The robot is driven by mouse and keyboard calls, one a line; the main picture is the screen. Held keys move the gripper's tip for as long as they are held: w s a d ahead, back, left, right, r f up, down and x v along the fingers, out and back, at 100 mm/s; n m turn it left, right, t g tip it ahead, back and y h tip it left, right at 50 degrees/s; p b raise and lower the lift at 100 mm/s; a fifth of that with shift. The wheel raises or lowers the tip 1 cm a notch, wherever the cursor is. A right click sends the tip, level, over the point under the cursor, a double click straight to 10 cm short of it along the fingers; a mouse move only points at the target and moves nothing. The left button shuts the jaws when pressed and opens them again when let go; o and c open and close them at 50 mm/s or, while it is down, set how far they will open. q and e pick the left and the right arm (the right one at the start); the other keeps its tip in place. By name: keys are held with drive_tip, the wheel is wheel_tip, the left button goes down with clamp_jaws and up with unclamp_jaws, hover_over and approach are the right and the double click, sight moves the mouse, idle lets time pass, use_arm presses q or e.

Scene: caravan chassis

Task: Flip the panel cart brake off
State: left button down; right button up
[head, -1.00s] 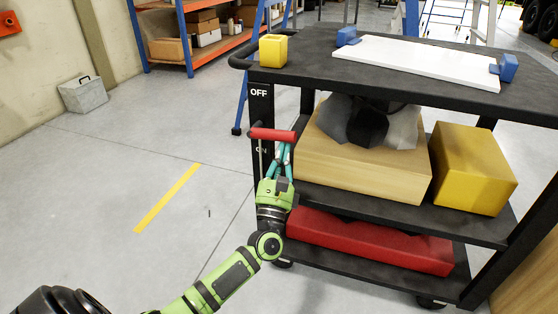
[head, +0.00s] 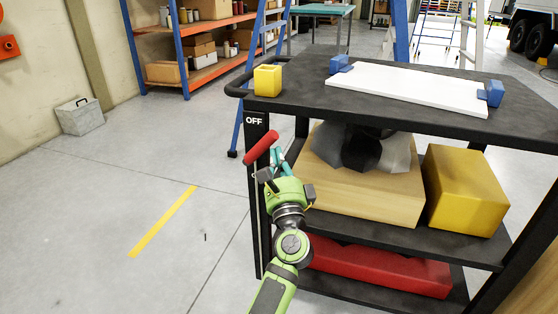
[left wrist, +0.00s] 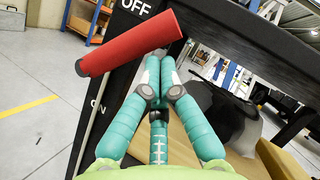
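The brake lever's red handle (head: 261,147) is beside the cart's left front post, just below the white OFF label (head: 254,121). In the head view it is tilted, with its right end higher. The red handle (left wrist: 130,42) also shows large in the left wrist view, over part of the post, with the ON label (left wrist: 97,107) lower down. My left gripper (head: 277,158) is at the handle's right part from below. In the left wrist view its teal fingers (left wrist: 159,65) are together, tips against or just under the handle; exact contact is hidden. My right gripper is not in view.
The black cart's top (head: 300,99) carries a yellow cup (head: 268,80) and a white panel (head: 410,88) between blue blocks. Below are a wooden box (head: 360,189), a yellow box (head: 466,190) and a red item (head: 380,268).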

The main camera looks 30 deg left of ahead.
use_arm(q)
drive_tip(key=shift+a+r, duration=0.1)
idle(0.6)
drive_tip(key=v, duration=1.2)
drive_tip(key=shift+n, duration=0.3)
